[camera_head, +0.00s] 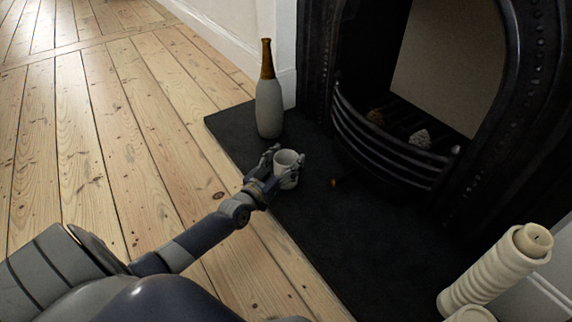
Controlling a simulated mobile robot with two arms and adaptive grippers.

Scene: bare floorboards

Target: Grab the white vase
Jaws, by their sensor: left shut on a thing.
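A small white vase (287,167), shaped like a cup with an open top, is held between the fingers of my left gripper (284,170). The left gripper is shut on it, with a finger on either side, over the dark hearth near its floorboard edge. I cannot tell whether the vase's base touches the hearth. The fingers hide parts of its sides. My left arm reaches in from the lower left. My right gripper is not in view.
A tall pale bottle with a brown neck (269,100) stands upright just behind the left gripper. The fireplace's curved black fender (390,145) is to the right. A ribbed cream candle (495,270) is at the lower right. The floorboards (110,130) at left are clear.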

